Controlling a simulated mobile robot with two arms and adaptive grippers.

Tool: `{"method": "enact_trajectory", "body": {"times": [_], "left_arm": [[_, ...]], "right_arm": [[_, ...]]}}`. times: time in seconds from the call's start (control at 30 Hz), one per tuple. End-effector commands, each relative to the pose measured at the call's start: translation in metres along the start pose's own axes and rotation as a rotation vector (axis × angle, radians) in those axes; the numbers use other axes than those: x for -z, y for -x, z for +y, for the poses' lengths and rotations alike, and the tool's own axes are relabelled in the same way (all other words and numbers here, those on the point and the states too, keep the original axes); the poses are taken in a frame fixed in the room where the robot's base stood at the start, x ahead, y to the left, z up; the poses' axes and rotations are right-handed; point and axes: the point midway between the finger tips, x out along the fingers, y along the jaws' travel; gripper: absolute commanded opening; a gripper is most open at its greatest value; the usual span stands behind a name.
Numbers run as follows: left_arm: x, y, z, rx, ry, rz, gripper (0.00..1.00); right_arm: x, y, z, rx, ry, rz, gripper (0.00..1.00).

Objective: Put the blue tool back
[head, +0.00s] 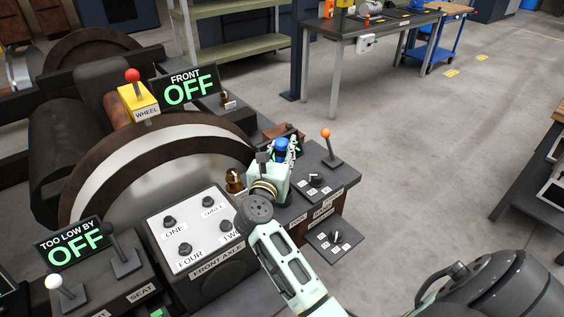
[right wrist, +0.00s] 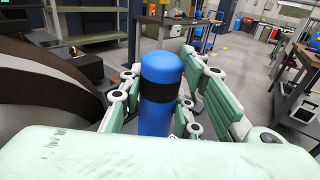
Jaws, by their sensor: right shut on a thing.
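The blue tool (head: 281,145) is a blue upright cylinder with a rounded top. In the right wrist view the blue tool (right wrist: 160,72) has a black band around its middle and stands between the pale green fingers. My right gripper (head: 286,150) is shut on it, above the dark console at the right of the wheel. The tool's lower end is hidden, so I cannot tell whether it touches anything below. The console has a label starting with TOOL (head: 294,222), partly hidden by my arm. My left gripper is not in view.
An orange-knobbed lever (head: 327,145) and a dial switch (head: 316,181) stand right of the gripper. A brass-coloured fitting (head: 235,181) is close on its left. The FRONT AXLE panel (head: 193,229) lies at lower left. The floor (head: 440,150) to the right is clear.

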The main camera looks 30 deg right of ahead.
Motion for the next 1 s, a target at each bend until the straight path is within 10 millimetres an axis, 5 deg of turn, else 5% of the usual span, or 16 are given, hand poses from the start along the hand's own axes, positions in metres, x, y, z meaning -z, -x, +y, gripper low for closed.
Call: {"method": "enact_trajectory", "body": {"times": [0.27, 0.67, 0.7, 0.9, 1.0], "left_arm": [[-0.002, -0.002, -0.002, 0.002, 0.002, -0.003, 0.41], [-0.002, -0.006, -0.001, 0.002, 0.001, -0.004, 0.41], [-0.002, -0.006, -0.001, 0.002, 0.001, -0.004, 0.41], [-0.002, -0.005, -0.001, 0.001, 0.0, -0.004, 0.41], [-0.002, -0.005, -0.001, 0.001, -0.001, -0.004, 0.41]], "right_arm": [[0.035, -0.001, 0.0, 0.0, 0.004, -0.002, 0.0], [0.042, -0.001, 0.0, 0.0, 0.0, -0.001, 0.0], [0.043, -0.001, -0.001, 0.0, 0.001, 0.002, 0.31], [0.042, -0.001, -0.001, 0.0, 0.001, 0.002, 0.49], [0.042, -0.001, -0.001, 0.0, 0.001, 0.002, 0.49]]}}
